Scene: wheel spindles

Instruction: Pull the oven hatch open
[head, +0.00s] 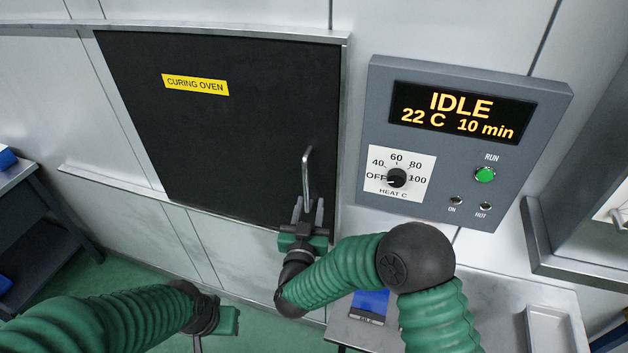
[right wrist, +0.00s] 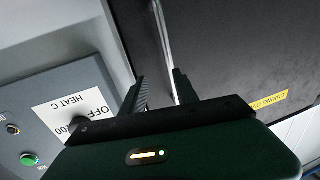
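The oven hatch (head: 225,130) is a large black panel with a yellow "CURING OVEN" label, and it looks closed in its metal frame. Its upright metal bar handle (head: 306,172) is near the lower right edge. My right gripper (head: 309,208) is at the handle's lower end. In the right wrist view the handle (right wrist: 163,40) runs between the two dark fingers of my right gripper (right wrist: 160,88), with a gap on the left finger's side, so it is open. My left gripper (head: 226,320) hangs low, away from the hatch; its fingers are not clearly visible.
A grey control box (head: 455,140) reading "IDLE 22 C 10 min" sticks out right of the hatch, with a heat dial (head: 397,178) at OFF and a green button (head: 485,174). A metal bench (head: 480,325) is below. A dark cart (head: 40,220) stands at far left.

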